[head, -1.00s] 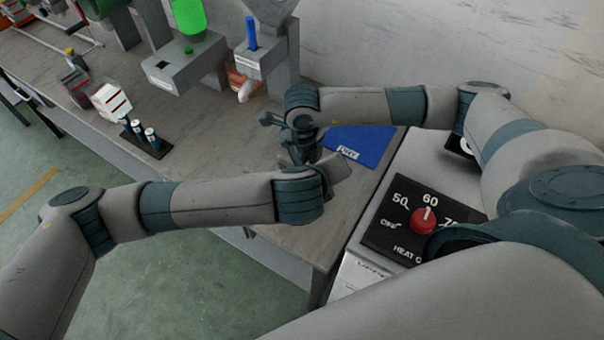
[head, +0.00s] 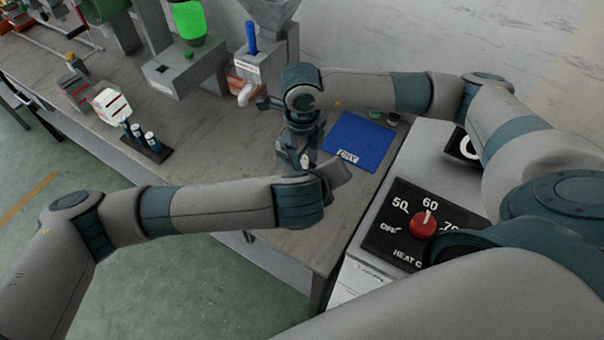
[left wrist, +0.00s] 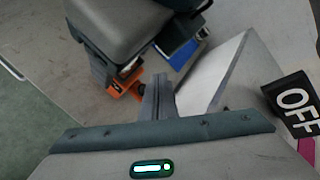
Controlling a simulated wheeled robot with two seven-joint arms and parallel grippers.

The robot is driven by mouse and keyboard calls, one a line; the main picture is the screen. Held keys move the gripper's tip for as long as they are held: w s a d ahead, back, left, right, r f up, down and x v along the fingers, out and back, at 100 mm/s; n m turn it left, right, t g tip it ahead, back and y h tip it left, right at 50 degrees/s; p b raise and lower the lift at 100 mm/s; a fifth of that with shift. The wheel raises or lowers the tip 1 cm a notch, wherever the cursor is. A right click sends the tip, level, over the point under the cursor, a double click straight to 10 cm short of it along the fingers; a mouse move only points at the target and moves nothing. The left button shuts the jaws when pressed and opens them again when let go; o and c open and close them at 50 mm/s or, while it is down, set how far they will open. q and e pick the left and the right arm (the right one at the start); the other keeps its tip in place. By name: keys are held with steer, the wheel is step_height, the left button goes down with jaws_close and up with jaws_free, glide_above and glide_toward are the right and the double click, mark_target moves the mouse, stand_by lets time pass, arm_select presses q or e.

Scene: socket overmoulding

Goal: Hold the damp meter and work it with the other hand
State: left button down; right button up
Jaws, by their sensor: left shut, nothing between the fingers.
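My right gripper (head: 300,150) points down over the bench, left of the blue mat. In the left wrist view an orange thing (left wrist: 128,84), seemingly the damp meter, sits between the right gripper's dark fingers; most of it is hidden. In the head view only a small pale round spot (head: 304,160) shows there. My left gripper (head: 335,172) is close beside it, on the near side. In the left wrist view the left fingers (left wrist: 157,92) are shut together and empty, a little right of the orange thing. I cannot tell whether they touch.
A blue mat (head: 358,142) lies on the bench right of the grippers. A heat control box with a red knob (head: 423,224) stands at the near right. A rack of vials (head: 148,146) and grey machines (head: 190,65) stand to the left and back.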

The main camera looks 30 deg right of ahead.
step_height(320, 180, up, 6)
stand_by(0.4)
stand_by(0.4)
